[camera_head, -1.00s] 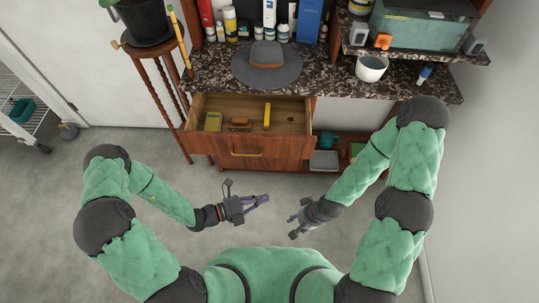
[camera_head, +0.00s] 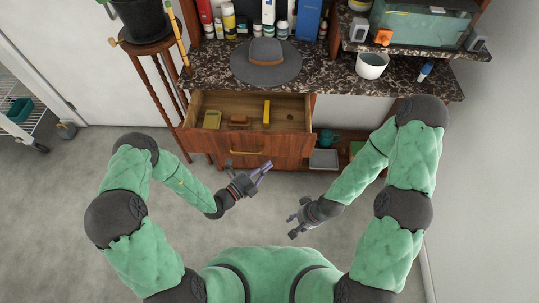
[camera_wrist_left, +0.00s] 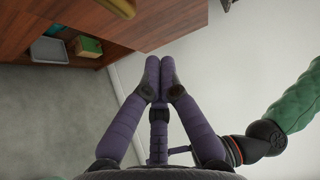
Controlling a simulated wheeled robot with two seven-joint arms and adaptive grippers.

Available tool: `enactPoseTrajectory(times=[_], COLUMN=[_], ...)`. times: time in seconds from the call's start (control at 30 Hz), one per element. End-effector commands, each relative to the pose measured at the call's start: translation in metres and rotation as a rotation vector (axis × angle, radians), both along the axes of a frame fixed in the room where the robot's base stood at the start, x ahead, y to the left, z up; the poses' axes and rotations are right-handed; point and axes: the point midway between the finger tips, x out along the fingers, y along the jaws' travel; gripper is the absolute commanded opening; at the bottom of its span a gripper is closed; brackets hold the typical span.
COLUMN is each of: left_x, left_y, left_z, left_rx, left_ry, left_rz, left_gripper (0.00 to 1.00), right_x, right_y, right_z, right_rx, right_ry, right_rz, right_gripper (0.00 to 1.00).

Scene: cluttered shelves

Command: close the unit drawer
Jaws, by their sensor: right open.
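The unit drawer (camera_head: 290,149) is a wooden drawer pulled out from under the dark stone counter. Its inside shows from above, with a small yellow-green box, a brown item and a yellow item in it. A brass handle (camera_head: 243,152) is on its front. My left gripper (camera_head: 266,166) is just in front of the drawer's front in the head view, right of the handle; contact cannot be told. In the left wrist view its purple fingers (camera_wrist_left: 160,75) are together with nothing between them. My right gripper (camera_head: 292,224) is open and empty, lower and farther from the drawer.
A grey hat (camera_head: 265,76) and a white cup (camera_head: 371,66) stand on the counter (camera_head: 330,80). Below, right of the drawer, an open shelf holds a grey tray (camera_head: 324,158). A plant stand (camera_head: 163,90) is at left. The floor in front is clear.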

Motion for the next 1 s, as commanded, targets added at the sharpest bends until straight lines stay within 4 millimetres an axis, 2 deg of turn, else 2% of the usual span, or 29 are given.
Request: enactPoseTrajectory(times=[0.13, 0.2, 0.4, 1.0], left_x=[0.016, 0.028, 0.047, 0.057], left_y=[-0.016, -0.014, -0.015, -0.015], left_z=[-0.001, -0.002, -0.001, 0.0], left_rx=[0.001, 0.002, 0.001, 0.001], left_ry=[-0.004, -0.004, -0.001, -0.001], left_rz=[-0.003, 0.0, 0.0, 0.0], left_gripper=[0.0, 0.0, 0.0, 0.0], right_x=[0.0, 0.0, 0.0, 0.0], right_y=[0.0, 0.0, 0.0, 0.0], right_z=[-0.007, -0.011, -0.017, -0.018], right_rx=[0.0, 0.0, 0.0, 0.0], right_ry=[0.0, 0.0, 0.0, 0.0], right_rz=[0.0, 0.0, 0.0, 0.0], right_gripper=[0.43, 0.43, 0.43, 0.43])
